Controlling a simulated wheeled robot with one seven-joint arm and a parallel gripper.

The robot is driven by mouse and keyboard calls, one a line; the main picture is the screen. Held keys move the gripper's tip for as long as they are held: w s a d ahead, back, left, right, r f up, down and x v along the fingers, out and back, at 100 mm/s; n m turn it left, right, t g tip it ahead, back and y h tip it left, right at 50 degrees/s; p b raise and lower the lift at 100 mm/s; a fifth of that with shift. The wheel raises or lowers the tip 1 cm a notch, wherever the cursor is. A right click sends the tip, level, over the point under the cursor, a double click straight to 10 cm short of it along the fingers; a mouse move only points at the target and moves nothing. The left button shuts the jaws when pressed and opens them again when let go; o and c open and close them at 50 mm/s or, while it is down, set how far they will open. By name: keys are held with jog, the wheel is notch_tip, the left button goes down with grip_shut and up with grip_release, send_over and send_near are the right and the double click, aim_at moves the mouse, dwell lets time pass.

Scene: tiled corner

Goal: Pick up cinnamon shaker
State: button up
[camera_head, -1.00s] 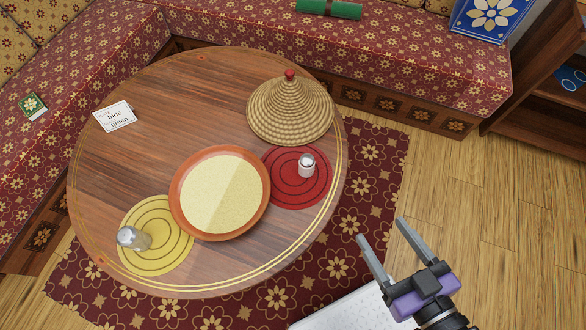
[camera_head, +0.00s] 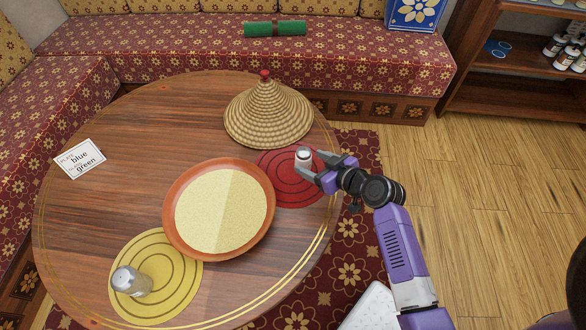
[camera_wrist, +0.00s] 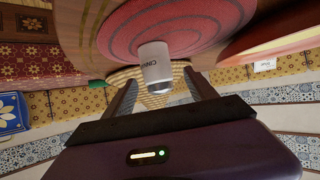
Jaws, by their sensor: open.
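The cinnamon shaker (camera_head: 303,155), small and white with a silver top, stands on the red round mat (camera_head: 275,190) at the table's right side. In the wrist view the shaker (camera_wrist: 156,62) shows part of a label reading "CIN". My gripper (camera_head: 307,164) is open at the shaker, with one finger toward each side of it. In the wrist view the shaker lies in line with the gap between my fingertips (camera_wrist: 159,77). Whether either finger touches it I cannot tell.
A couscous-filled orange dish (camera_head: 169,222) is left of the red mat. A woven conical lid (camera_head: 267,115) stands behind. Another shaker (camera_head: 131,281) is on the yellow mat (camera_head: 180,262). A card (camera_head: 80,159) lies at left.

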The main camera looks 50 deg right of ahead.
aim_at(307, 160)
jog(key=x, duration=0.3)
jog(key=shift+w+d, duration=0.1)
jog(key=shift+w, duration=0.05)
jog(key=x, duration=0.4)
jog(key=shift+w+d+f, duration=0.1)
jog(key=shift+w+d, duration=0.15)
jog(key=shift+w, duration=0.1)
jog(key=shift+c, duration=0.3)
grip_shut()
